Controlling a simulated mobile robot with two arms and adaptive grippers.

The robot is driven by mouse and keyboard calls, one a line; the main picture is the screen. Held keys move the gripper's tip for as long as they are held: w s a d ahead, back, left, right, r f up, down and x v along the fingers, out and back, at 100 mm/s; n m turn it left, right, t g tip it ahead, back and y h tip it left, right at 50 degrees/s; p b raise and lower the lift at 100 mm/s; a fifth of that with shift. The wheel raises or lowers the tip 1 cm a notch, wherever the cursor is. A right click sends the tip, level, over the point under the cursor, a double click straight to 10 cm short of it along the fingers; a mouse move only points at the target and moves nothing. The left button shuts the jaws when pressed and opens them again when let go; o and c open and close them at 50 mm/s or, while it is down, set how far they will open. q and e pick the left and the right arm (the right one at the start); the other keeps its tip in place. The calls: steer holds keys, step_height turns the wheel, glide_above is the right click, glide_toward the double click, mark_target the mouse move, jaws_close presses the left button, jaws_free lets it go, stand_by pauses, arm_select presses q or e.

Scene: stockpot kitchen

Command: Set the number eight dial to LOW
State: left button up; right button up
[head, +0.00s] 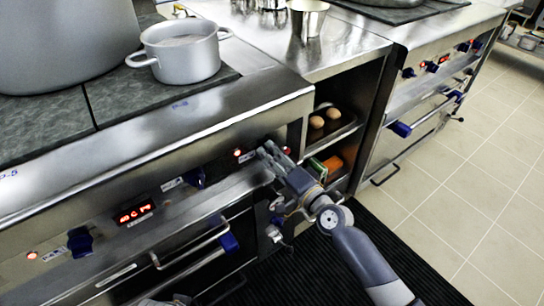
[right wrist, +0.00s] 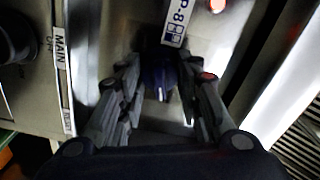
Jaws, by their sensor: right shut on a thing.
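The number eight dial (right wrist: 158,80) is a dark blue knob on the steel stove front, just below the white P-8 label (right wrist: 176,22) in the right wrist view. My right gripper (right wrist: 155,88) is shut on it, one finger on each side. In the head view my right gripper (head: 268,152) reaches the right end of the stove's panel and hides the dial. I cannot read which setting the dial points to. A grey piece at the bottom edge of the head view may be part of my left gripper (head: 165,301); its fingers do not show clearly.
Other blue dials (head: 79,243) and a red display (head: 135,212) lie along the panel to the left. A blue-ended oven handle (head: 228,243) sticks out below. A grey pot (head: 182,52) stands on top. An open shelf with eggs (head: 316,122) is right of my gripper.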

steer(key=m, duration=0.2)
steer(key=shift+m, duration=1.6)
steer(key=shift+m+p, duration=0.3)
steer(key=shift+m, duration=0.3)
arm_select(q)
step_height(320, 180, down, 2)
steer(key=shift+d+f, duration=0.1)
steer(key=shift+f, duration=0.15)
arm_select(e)
steer(key=shift+m, duration=0.5)
arm_select(q)
steer(key=shift+s+f, duration=0.15)
steer(key=shift+f, duration=0.1)
arm_select(e)
steer(key=o, duration=1.1)
arm_select(q)
steer(key=shift+r, duration=0.15)
